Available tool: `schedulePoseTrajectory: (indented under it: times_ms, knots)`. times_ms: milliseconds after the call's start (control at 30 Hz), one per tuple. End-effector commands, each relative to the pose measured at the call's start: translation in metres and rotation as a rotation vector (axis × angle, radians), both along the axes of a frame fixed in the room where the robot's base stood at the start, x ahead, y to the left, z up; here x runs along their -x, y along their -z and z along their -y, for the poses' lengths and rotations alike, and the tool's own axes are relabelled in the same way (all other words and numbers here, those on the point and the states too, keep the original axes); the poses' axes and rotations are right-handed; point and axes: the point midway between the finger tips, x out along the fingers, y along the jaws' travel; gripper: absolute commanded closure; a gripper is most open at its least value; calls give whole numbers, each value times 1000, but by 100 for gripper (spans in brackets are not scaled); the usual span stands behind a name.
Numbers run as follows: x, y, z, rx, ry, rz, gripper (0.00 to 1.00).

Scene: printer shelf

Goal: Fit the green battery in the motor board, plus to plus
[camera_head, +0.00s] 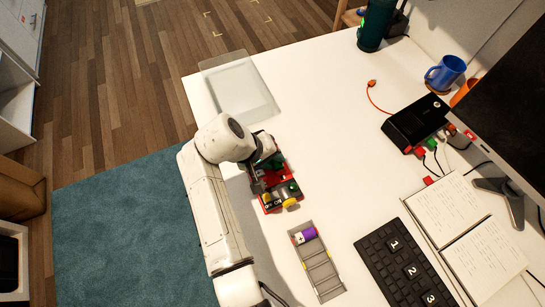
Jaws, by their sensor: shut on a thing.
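The motor board (268,205), red with green, yellow and black parts, lies on the white desk near its left edge. My gripper (262,184) is over the board's upper left part, pointing down, with its jaws shut. Green shows at the jaws and on the board, but my wrist hides much of it. The thing in the jaws looks to be the green battery (272,161), mostly hidden. I cannot see its plus end, nor whether it touches the board's slot.
A grey compartment tray (324,275) holding a purple battery (305,235) lies below the board. A clear flat tray (240,88) lies above. A keyboard (400,262), notebook (455,220), black box (415,122) and blue mug (446,72) stand right. The desk's middle is clear.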

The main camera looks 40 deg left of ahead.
Motion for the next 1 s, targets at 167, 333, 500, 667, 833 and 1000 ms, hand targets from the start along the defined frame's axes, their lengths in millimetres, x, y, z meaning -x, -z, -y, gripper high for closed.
schedulePoseTrajectory:
  times_ms: [167, 333, 500, 667, 833, 1000]
  knots:
    - [1, 4, 1, 0, 0, -4, 100]
    - [1, 5, 1, 0, 0, -6, 100]
    - [1, 6, 2, 2, 0, -7, 100]
    - [1, 9, 3, 2, 2, -8, 100]
    - [1, 11, 4, 3, 2, -11, 73]
    - [2, 12, 4, 5, 2, -12, 57]
